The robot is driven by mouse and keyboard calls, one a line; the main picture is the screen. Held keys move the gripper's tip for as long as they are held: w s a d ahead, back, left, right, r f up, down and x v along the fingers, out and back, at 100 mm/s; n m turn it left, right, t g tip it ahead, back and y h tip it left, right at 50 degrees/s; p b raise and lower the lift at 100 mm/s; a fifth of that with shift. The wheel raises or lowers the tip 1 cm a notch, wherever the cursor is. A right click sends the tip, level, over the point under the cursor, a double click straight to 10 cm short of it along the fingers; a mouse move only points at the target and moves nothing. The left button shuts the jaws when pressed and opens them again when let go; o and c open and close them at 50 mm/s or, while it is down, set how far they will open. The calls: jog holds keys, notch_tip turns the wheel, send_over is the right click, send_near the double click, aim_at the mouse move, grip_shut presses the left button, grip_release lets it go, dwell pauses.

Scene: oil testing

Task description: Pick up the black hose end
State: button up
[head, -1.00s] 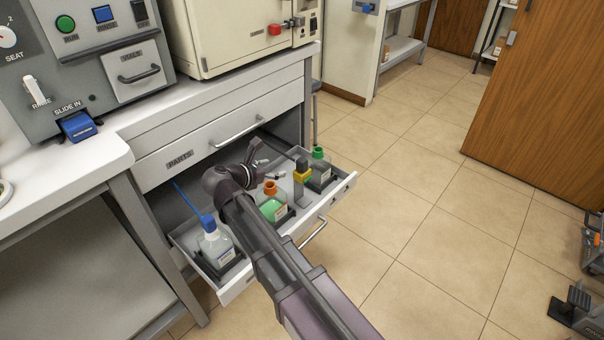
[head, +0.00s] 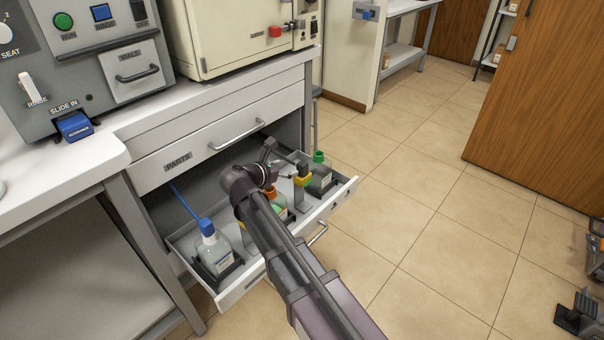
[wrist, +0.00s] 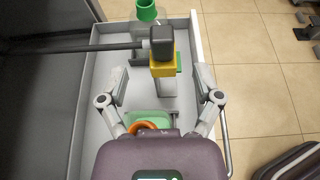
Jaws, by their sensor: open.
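The black hose end (wrist: 162,42) is a dark block on a yellow collar (wrist: 162,69), above a grey post. Its dark hose (wrist: 80,46) runs off to the left. In the head view the hose end (head: 303,168) stands upright in the open drawer. No contact shows. In the head view my gripper (head: 278,160) is partly hidden by my own arm, just left of the hose end.
The open drawer (head: 338,197) also holds a blue-capped bottle (head: 213,246) at the left, a green-capped bottle (head: 319,174) behind the hose end, and an orange-ringed bottle (wrist: 147,127) below my gripper. The cabinet front (head: 213,128) rises behind. Floor in front is clear.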

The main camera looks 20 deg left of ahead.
aim_at(299, 165)
jog(key=shift+b+x, duration=0.3)
jog(key=shift+x, duration=1.05)
jog(key=shift+b+x, duration=0.95)
jog(key=shift+x, duration=1.7)
jog(key=shift+s+d, duration=0.1)
jog(key=shift+d, duration=0.05)
grip_shut()
